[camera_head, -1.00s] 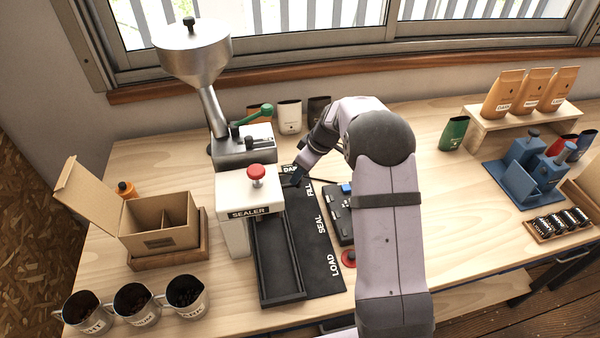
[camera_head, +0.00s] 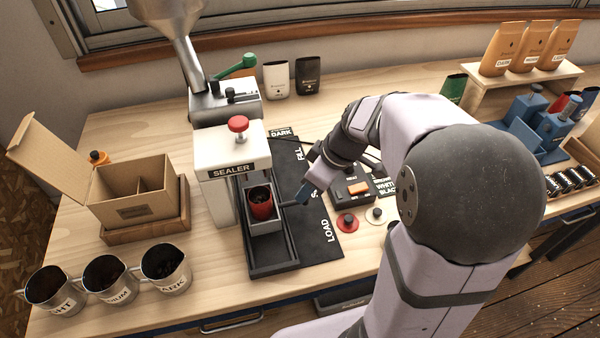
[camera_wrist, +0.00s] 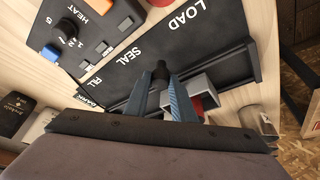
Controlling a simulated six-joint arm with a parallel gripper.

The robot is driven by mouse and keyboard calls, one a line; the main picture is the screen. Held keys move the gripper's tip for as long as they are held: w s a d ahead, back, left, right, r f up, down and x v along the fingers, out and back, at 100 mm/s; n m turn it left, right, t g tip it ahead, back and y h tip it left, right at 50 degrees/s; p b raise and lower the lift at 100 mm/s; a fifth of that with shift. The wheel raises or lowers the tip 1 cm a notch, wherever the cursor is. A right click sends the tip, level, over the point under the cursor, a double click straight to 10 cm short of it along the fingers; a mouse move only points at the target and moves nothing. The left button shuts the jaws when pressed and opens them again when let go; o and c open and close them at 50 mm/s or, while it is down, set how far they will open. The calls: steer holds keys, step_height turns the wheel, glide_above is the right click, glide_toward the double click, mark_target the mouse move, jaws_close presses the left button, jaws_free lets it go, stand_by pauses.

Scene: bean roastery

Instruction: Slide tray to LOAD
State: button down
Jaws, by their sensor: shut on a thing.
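The grey tray (camera_head: 279,222) sits in the black track (camera_head: 272,265), in front of the white sealer (camera_head: 232,165), holding an upright open red bag (camera_head: 261,204) with dark beans. It lies between the partly hidden SEAL label and the LOAD label (camera_head: 329,231). My gripper (camera_head: 303,195) is just right of the tray. In the wrist view my gripper (camera_wrist: 162,85) is shut on a black knob (camera_wrist: 160,70), and the tray (camera_wrist: 203,86) shows beside the fingers with a sliver of red bag. The knob's join to the tray is hidden.
A control box (camera_head: 350,189) and a red button (camera_head: 347,223) stand right of the track. Metal cups (camera_head: 166,270) and an open cardboard box (camera_head: 128,193) are at left. The track's front, LOAD end is clear.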

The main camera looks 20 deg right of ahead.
steer(key=s+b, duration=0.1)
steer(key=s, duration=0.6)
steer(key=shift+s, duration=0.25)
steer(key=c, duration=1.6)
jaws_free()
steer(key=shift+s, duration=0.1)
steer(key=shift+o, duration=0.4)
steer(key=shift+s, duration=0.1)
steer(key=shift+d+r, duration=0.15)
steer(key=shift+r, duration=0.35)
steer(key=p+v, duration=0.5)
steer(key=v, duration=0.1)
steer(key=shift+r+p, duration=0.2)
steer(key=shift+p, duration=0.1)
